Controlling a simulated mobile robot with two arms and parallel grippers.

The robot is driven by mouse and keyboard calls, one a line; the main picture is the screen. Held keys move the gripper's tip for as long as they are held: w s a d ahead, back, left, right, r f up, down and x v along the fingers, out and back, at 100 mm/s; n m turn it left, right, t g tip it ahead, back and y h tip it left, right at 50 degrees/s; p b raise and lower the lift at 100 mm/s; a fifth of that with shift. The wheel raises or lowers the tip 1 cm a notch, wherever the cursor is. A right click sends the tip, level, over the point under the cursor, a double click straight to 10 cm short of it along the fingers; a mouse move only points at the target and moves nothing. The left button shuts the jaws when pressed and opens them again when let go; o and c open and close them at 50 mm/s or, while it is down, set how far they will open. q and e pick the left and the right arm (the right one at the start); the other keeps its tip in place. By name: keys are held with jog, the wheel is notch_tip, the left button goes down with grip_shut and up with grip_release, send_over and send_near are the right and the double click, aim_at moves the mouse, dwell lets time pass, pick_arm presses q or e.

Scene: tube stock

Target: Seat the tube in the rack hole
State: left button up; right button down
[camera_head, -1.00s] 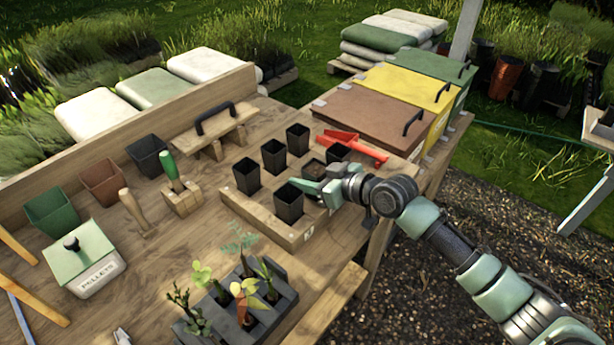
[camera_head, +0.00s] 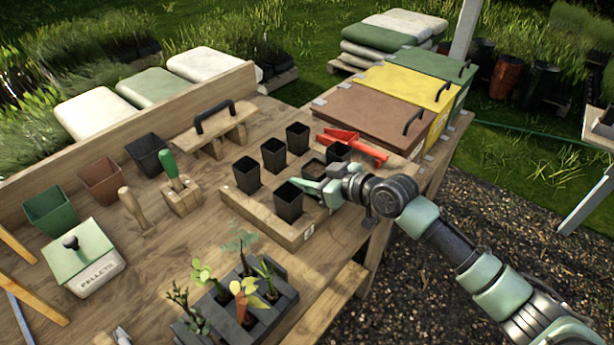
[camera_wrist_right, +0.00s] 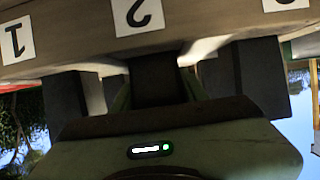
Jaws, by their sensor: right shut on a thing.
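The tube is a black square pot between the fingers of my right gripper (camera_head: 318,187). In the right wrist view, which is upside down, the tube (camera_wrist_right: 155,78) lines up with label 2 on the wooden rack (camera_wrist_right: 80,52). In the head view the tube's dark rim (camera_head: 313,168) shows low at the middle place of the rack's right row. The rack (camera_head: 262,220) holds several other black pots, one on either side of the tube. My gripper body hides the tube's far end in the wrist view, so its depth in the hole is unclear. My left gripper is out of view.
A near black pot (camera_head: 289,203) stands close to my right fingers. A grey seedling tray (camera_head: 285,292) stands in front. Lidded bins (camera_head: 372,112) stand at the back right.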

jog(key=shift+f, duration=0.2)
dwell(0.6)
jog(key=c, duration=0.7)
grip_release()
jog(key=shift+r, duration=0.1)
jog(key=shift+r+p, duration=3.55)
jog(key=shift+r, duration=0.9)
